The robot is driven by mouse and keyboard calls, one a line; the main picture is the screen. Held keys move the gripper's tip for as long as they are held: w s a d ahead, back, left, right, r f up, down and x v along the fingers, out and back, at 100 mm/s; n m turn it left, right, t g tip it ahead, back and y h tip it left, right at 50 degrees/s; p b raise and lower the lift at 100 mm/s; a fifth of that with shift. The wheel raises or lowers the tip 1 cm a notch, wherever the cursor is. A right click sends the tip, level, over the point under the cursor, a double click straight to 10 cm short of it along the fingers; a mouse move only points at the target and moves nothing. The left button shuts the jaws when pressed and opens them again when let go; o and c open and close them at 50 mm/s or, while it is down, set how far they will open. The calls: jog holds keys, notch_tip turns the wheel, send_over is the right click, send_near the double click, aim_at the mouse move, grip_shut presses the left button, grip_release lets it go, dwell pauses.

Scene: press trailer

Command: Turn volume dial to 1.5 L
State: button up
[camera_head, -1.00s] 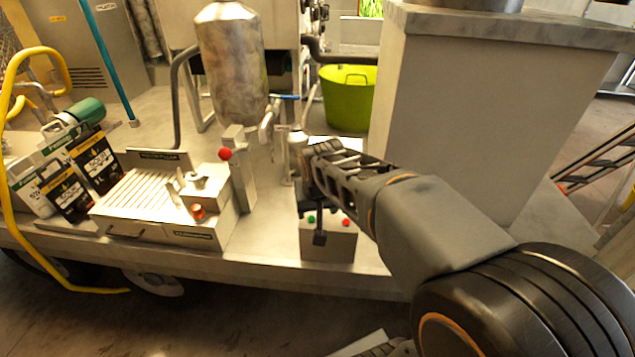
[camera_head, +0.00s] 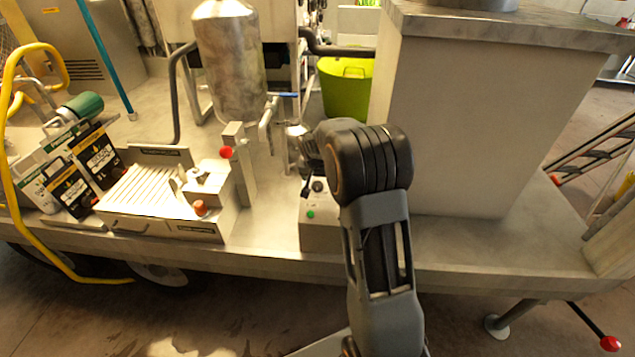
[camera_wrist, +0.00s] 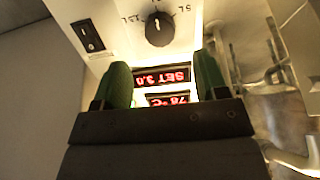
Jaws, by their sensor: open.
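In the wrist view, the volume dial (camera_wrist: 159,28) is a round black knob with a white pointer mark on a pale panel. Labels ending in L are printed around it, upside down in this view. The mark points toward the picture's top, between a label at left and one like 5L at right. My gripper (camera_wrist: 164,76) is open, its two green fingertips apart from each other, below the dial in the picture and not around it. Red displays (camera_wrist: 163,77) between the fingers show upside-down text, seemingly SET 3.0 above a second, partly hidden reading. In the head view my arm hides the gripper's fingertips.
A black switch (camera_wrist: 88,35) sits left of the dial. In the head view, a pale control box (camera_head: 317,232) with a green button stands at the trailer's front edge. A slatted tray unit (camera_head: 150,192) and steel tank (camera_head: 231,65) are left; a large grey block (camera_head: 470,120) is right.

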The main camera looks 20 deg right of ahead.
aim_at(318, 185)
jog(key=shift+p+x, duration=0.5)
jog(key=shift+x, duration=2.7)
jog(key=shift+c, duration=0.5)
jog(key=c, duration=0.8)
